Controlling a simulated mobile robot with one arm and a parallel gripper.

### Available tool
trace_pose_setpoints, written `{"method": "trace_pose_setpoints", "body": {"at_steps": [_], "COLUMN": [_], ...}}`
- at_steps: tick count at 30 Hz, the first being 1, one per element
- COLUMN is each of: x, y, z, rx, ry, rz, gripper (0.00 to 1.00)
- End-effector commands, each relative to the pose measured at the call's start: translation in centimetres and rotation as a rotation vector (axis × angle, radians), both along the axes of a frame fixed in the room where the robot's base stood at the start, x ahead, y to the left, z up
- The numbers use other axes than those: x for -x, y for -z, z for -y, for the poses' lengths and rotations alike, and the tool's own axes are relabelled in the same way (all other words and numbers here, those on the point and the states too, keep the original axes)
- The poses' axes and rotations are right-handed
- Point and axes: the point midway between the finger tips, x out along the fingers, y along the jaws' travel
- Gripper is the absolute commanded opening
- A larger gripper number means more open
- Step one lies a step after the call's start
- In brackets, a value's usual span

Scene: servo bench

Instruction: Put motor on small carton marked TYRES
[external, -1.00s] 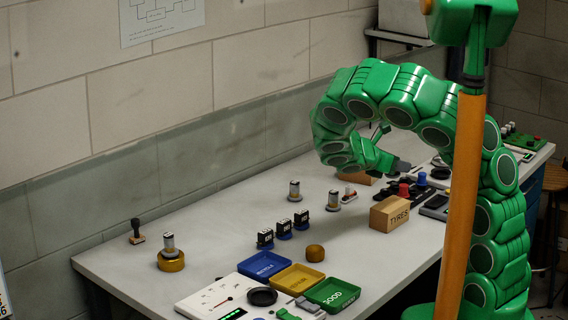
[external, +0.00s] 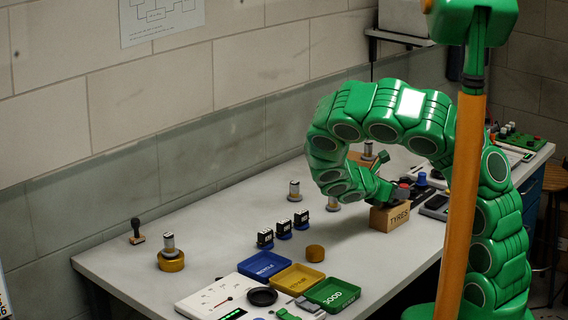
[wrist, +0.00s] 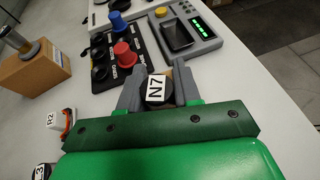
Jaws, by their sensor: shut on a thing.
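The small carton marked TYRES (external: 388,218) stands on the bench near its right front edge in the external view. My gripper (external: 398,200) is low, right at the carton's top. In the wrist view my gripper (wrist: 157,88) has its grey fingers shut on the motor (wrist: 156,90), of which a white end label reading N7 shows. I cannot tell whether the motor touches the carton's top.
Another carton (wrist: 32,68) with a metal cylinder on it stands further back. A black panel with a red knob (wrist: 124,52) and a blue knob lies beyond my fingers. Blue, yellow and green trays (external: 333,294) are at the front. The bench's left part has free room.

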Motion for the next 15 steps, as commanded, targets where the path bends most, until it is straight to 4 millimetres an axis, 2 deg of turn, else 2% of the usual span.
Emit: {"method": "trace_pose_setpoints", "body": {"at_steps": [7, 8, 12, 15], "x": [0.00, -0.01, -0.01, -0.01], "y": [0.24, 0.28, 0.24, 0.24], "z": [-0.02, -0.01, -0.02, -0.02], "rx": [0.000, 0.000, 0.000, 0.000], "ry": [0.000, 0.000, 0.000, -0.001], "rz": [-0.001, -0.001, -0.001, 0.000], "gripper": [0.00, 0.34, 0.55, 0.58]}}
